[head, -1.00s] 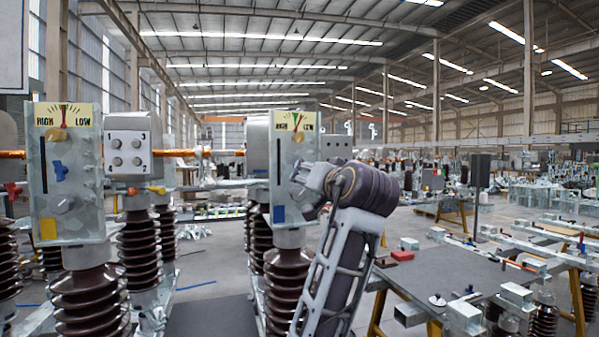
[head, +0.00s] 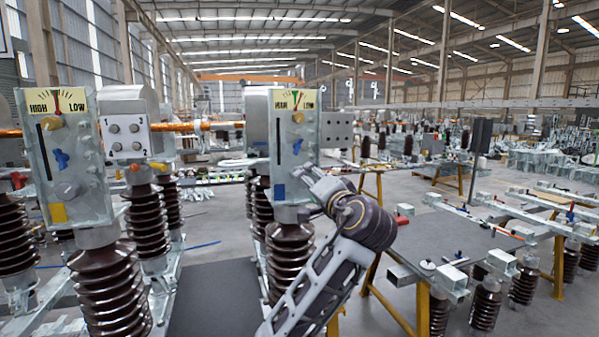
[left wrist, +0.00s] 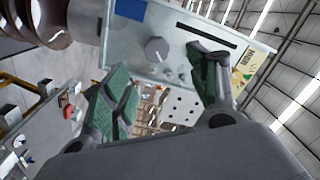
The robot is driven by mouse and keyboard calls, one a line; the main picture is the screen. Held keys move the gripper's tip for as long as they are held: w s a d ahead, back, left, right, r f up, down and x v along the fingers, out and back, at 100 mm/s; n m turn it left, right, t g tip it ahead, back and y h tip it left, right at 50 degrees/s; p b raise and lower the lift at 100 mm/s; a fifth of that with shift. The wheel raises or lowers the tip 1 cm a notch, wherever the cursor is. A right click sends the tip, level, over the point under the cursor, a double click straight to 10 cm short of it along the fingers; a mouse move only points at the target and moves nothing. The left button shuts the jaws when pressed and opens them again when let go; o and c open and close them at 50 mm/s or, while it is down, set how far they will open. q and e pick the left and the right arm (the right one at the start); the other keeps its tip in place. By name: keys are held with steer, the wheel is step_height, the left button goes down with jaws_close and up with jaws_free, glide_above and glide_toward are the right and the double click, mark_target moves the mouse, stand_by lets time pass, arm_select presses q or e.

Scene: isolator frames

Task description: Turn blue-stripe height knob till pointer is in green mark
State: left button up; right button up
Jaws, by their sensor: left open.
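The blue-stripe box (head: 310,150) is a grey metal panel on a brown ribbed insulator, with a blue patch (head: 279,192) at its lower left. Its HIGH/LOW dial (head: 295,99) has a green mark near the top; the pointer is too small to read against it. My left gripper (head: 305,178) is at the lower right of this panel and hides part of it. In the left wrist view its green-padded fingers (left wrist: 165,85) are apart and empty. A round grey knob (left wrist: 157,50) on the panel lies beyond the gap, apart from the fingers. My right gripper is not in view.
A similar box (head: 85,150) with a yellow patch stands at left. A box with several round studs (head: 124,137) is between them. A grey workbench (head: 460,240) with metal parts stands at right. Open floor lies between the bench and insulators.

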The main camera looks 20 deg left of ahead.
arm_select(q)
steer(key=m, duration=0.5)
steer(key=s+d+m, duration=0.1)
steer(key=m, duration=0.5)
steer(key=s+m, duration=0.1)
steer(key=m, duration=0.4)
steer(key=shift+s+d+f+m+h, duration=0.2)
steer(key=shift+d+f+m+h, duration=0.1)
steer(key=shift+d+m, duration=0.1)
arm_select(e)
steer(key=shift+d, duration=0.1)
arm_select(q)
steer(key=shift+w+a, duration=0.1)
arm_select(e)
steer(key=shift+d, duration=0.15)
arm_select(q)
steer(key=shift+p+x, duration=1.8)
steer(key=shift+x, duration=5.05)
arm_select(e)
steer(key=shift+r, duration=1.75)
arm_select(q)
steer(key=shift+r, duration=0.1)
steer(key=shift+c, duration=0.3)
